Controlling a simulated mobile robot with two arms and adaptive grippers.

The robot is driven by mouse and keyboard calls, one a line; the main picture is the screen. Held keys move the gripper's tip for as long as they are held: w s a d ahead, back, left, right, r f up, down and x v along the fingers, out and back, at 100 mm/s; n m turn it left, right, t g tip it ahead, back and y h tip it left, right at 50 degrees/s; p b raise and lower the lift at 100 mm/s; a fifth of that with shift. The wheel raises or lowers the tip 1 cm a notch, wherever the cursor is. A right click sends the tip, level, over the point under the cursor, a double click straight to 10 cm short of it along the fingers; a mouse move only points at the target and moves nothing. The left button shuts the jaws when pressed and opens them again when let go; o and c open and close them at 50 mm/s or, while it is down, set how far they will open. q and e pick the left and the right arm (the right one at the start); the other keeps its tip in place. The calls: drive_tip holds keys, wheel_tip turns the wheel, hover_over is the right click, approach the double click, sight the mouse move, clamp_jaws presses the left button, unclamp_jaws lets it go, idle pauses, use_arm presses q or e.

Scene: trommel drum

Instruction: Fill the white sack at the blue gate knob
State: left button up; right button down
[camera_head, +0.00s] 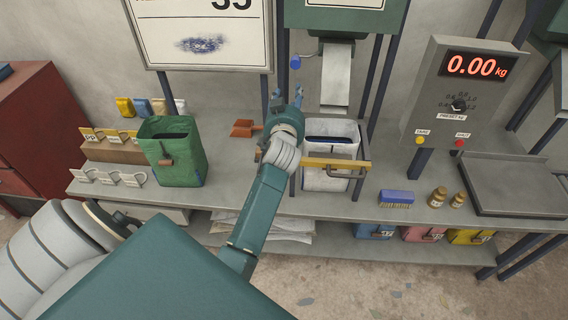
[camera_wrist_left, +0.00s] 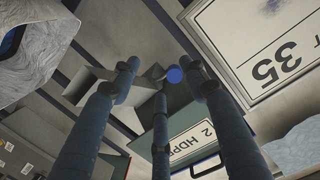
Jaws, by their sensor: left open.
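The blue gate knob (camera_head: 295,62) sits at the left of the grey chute (camera_head: 336,80), under a green hopper (camera_head: 345,17). In the left wrist view the knob (camera_wrist_left: 175,74) shows between and beyond the spread fingertips. My left gripper (camera_head: 288,98) is open and empty, just below the knob and apart from it. The white sack (camera_head: 325,182) stands open below the chute, behind a yellow bar (camera_head: 335,163); its inside looks dark. Part of the sack (camera_wrist_left: 38,55) shows at the upper left of the wrist view. My right gripper is not in view.
A green sack (camera_head: 180,150) stands left on the bench, near an orange scoop (camera_head: 243,128). The scale display (camera_head: 473,66) reads 0.00 kg. A sign board (camera_head: 205,35) hangs left of the chute.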

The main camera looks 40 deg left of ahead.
use_arm(q)
drive_tip(key=s+d+f+g+h, duration=0.1)
drive_tip(key=s+d+f, duration=0.2)
drive_tip(key=s+f, duration=0.3)
drive_tip(key=s+d+f+m+g+h, duration=0.1)
drive_tip(key=s+d+f+g+h, duration=0.1)
drive_tip(key=s+d+f, duration=0.2)
wheel_tip(320, 180, down, 2)
drive_tip(key=shift+s+f+m+g, duration=0.2)
drive_tip(key=shift+s+m+g, duration=0.1)
drive_tip(key=shift+s, duration=0.85)
drive_tip(key=shift+d, duration=0.1)
